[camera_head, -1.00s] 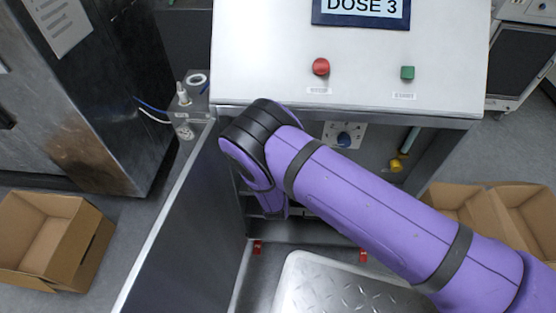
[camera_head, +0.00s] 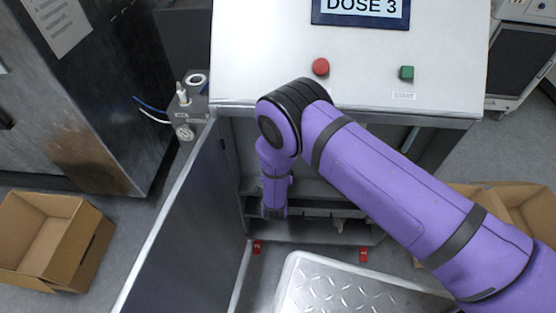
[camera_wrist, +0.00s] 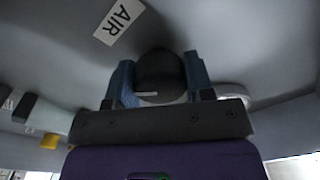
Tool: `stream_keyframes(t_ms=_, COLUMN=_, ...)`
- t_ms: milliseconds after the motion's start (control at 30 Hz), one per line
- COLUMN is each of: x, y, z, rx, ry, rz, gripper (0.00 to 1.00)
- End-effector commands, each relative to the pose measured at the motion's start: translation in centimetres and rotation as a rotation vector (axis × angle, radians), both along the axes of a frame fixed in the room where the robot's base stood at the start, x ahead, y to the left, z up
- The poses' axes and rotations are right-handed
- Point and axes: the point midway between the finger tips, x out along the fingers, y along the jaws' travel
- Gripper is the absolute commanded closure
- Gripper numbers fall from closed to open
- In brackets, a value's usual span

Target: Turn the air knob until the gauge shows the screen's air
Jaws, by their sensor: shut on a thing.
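In the wrist view, my gripper (camera_wrist: 157,64) has its two blue fingers on either side of a dark round knob (camera_wrist: 160,76) and is shut on it. A white label reading AIR (camera_wrist: 118,22) is on the grey panel beside the knob. In the head view, my arm covers the gripper and knob inside the open cabinet. The screen (camera_head: 361,9) is cut off at the top and shows only DOSE 3; no air value is in view. I cannot make out a gauge reading in either view.
A red button (camera_head: 320,66) and a green button (camera_head: 407,72) sit on the sloped panel above. The open cabinet door (camera_head: 185,225) stands at the left. A metal tread plate (camera_head: 350,290) lies in front. A yellow part (camera_wrist: 50,141) shows at the wrist view's left.

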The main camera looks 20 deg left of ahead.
Motion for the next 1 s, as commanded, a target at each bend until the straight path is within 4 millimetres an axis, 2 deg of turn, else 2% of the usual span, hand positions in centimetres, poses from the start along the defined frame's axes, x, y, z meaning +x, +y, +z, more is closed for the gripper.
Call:
stream_keyframes(t_ms=467, x=0.0, y=0.0, z=0.0, rx=0.012, ry=0.003, rz=0.0, gripper=0.75)
stream_keyframes(t_ms=500, x=0.0, y=0.0, z=0.0, rx=0.011, ry=0.004, rz=0.001, gripper=0.43)
stream_keyframes(t_ms=567, x=0.0, y=0.0, z=0.0, rx=0.012, ry=0.003, rz=0.0, gripper=0.29)
stream_keyframes(t_ms=600, x=0.0, y=0.0, z=0.0, rx=0.012, ry=0.003, rz=0.0, gripper=0.26)
stream_keyframes(t_ms=867, x=-0.1, y=0.0, z=0.0, rx=0.011, ry=0.003, rz=0.0, gripper=0.26)
stream_keyframes(t_ms=1000, x=-1.1, y=-0.2, z=-0.1, rx=0.01, ry=0.004, rz=0.001, gripper=0.26)
